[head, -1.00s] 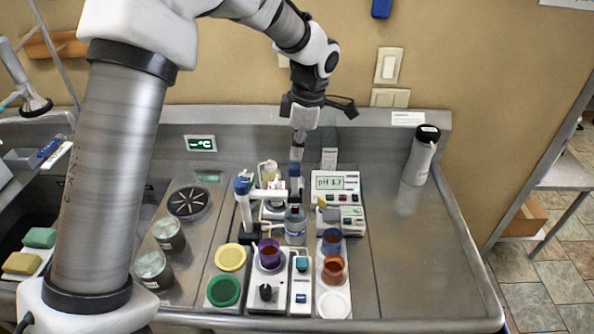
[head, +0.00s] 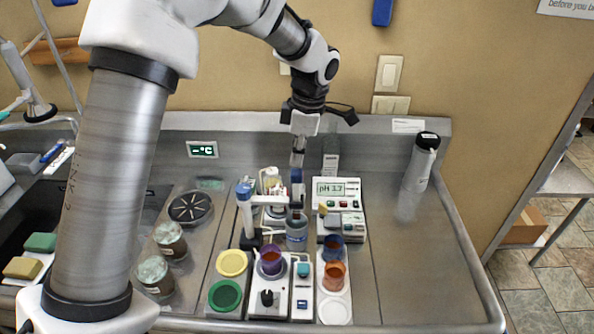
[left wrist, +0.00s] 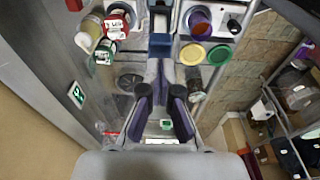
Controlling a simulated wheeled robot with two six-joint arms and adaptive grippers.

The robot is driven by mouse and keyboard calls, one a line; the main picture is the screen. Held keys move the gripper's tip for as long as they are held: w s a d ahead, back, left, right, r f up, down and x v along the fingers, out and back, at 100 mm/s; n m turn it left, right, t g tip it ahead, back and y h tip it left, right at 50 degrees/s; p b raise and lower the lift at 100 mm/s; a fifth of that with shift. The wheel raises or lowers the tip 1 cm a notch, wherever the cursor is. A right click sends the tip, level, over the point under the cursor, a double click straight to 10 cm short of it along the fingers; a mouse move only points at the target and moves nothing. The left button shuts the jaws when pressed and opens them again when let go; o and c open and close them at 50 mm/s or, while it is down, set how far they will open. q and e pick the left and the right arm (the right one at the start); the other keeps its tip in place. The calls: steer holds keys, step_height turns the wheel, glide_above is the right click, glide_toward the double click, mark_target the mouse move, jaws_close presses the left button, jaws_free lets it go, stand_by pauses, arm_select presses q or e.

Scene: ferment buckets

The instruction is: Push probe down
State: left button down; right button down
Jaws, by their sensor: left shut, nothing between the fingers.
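The probe (head: 297,190) is a slim upright piece with a dark blue top. It is held on the white arm of a blue-and-white stand (head: 245,205). Its lower end runs down to a clear bottle (head: 296,234) with bluish contents; I cannot tell how deep it sits. My left gripper (head: 298,158) points down, shut and empty, with its tips right above the probe's top; I cannot tell whether they touch. In the left wrist view the blue probe top (left wrist: 160,44) lies just beyond the fingertips (left wrist: 159,66). My right gripper is out of view.
A pH meter (head: 337,190) stands right of the probe. In front are a stirrer (head: 267,298) with a purple cup (head: 271,262), blue and orange cups (head: 334,276), and yellow and green lids (head: 225,296). Two jars (head: 155,273) stand left. The counter's right side is mostly clear.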

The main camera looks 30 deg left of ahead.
mark_target(299, 171)
arm_select(q)
steer(key=shift+f, duration=0.2)
steer(key=shift+f+b, duration=2.1)
steer(key=shift+f, duration=1.3)
step_height(299, 171, up, 5)
steer(key=p, duration=0.4)
